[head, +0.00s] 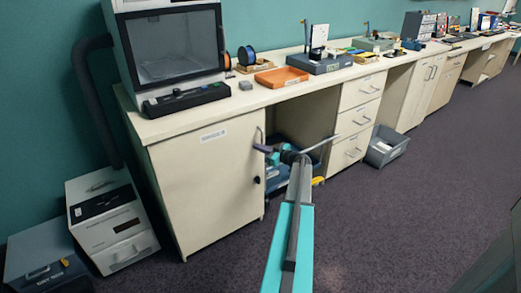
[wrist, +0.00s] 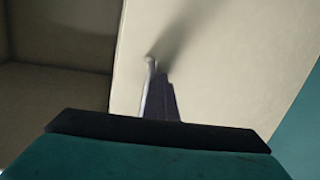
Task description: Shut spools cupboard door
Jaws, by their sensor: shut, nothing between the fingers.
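The cream cupboard door (head: 210,180) is at the left end of the long bench, with a small label (head: 213,135) too small to read. It looks flush or nearly flush with the cupboard front; I cannot tell if a gap remains. Its upright handle (head: 261,133) is near its right edge. My gripper (head: 260,148) is shut and empty, its tip close to the handle; contact is unclear. In the wrist view my gripper (wrist: 152,66) points at a pale panel (wrist: 225,70), probably the door, with a darker area to the left.
An open knee space with blue items (head: 278,178) lies right of the door. A drawer unit (head: 358,120) and a grey bin (head: 386,146) stand beyond it. White and grey boxes (head: 110,220) sit on the floor at left. The dark carpet (head: 400,220) in front is clear.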

